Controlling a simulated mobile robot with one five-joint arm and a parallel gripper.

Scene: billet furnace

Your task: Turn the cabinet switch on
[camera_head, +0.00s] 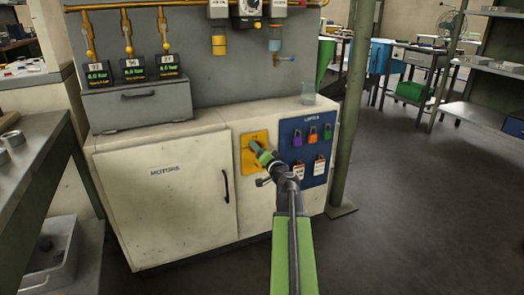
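The white cabinet (165,200) marked MOTORS stands ahead of me with its door shut. A yellow switch plate (246,146) is on its front, right of the door handle (225,186). My gripper (259,150) is in front of this plate and hides its middle and lower right part. The switch knob itself is mostly covered by my gripper, so its position cannot be read. The fingers look to be at or very near the plate; contact, and whether they are open or shut, cannot be told.
A blue lockout board (318,178) with coloured padlocks and tags is just right of my gripper. A green post (350,120) rises at the cabinet's right end. Open floor (430,220) lies to the right; a workbench (30,170) is at left.

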